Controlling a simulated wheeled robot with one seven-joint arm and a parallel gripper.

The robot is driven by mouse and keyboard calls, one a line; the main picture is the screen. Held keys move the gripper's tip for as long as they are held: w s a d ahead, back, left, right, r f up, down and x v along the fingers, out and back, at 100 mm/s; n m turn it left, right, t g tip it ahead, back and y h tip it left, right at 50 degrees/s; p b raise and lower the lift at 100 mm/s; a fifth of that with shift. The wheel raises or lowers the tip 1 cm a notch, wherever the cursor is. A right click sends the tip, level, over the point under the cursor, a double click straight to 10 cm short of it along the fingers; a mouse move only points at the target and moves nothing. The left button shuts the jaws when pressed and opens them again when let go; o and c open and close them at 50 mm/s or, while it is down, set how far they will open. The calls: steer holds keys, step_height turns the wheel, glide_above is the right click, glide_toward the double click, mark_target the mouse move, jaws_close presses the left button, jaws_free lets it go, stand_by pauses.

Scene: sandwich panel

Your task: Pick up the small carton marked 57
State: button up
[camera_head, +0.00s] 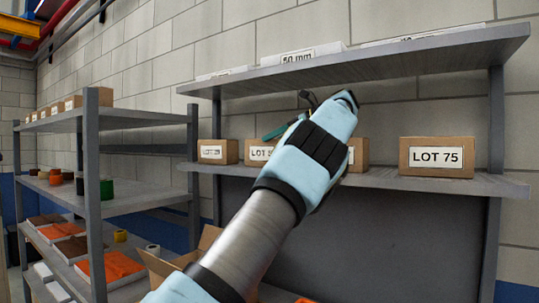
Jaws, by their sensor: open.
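No carton here shows a readable 57. On the middle shelf, a small carton (217,152) at the left has a label too small to read surely. Beside it, a second carton (258,152) has its label partly covered by my arm. A third carton (359,152) shows only its right part behind my wrist. A larger carton marked LOT 75 (437,173) stands apart at the right. My gripper (290,117) is mostly hidden behind my pale blue wrist, near the cartons. Its small visible parts show nothing held, and it is open.
An upper shelf (400,57) with flat white boxes overhangs the cartons. Grey posts (496,120) bound the shelf. A left rack (93,190) holds small cartons, coloured rolls and orange packs. An open cardboard box (165,265) is below. Bare shelf lies around the LOT 75 carton.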

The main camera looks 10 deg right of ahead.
steer(key=x, duration=0.3)
steer(key=shift+w+a+f, duration=0.1)
steer(key=shift+w+a, duration=0.05)
steer(key=c, duration=1.2)
steer(key=shift+r, duration=0.2)
steer(key=shift+c, duration=0.2)
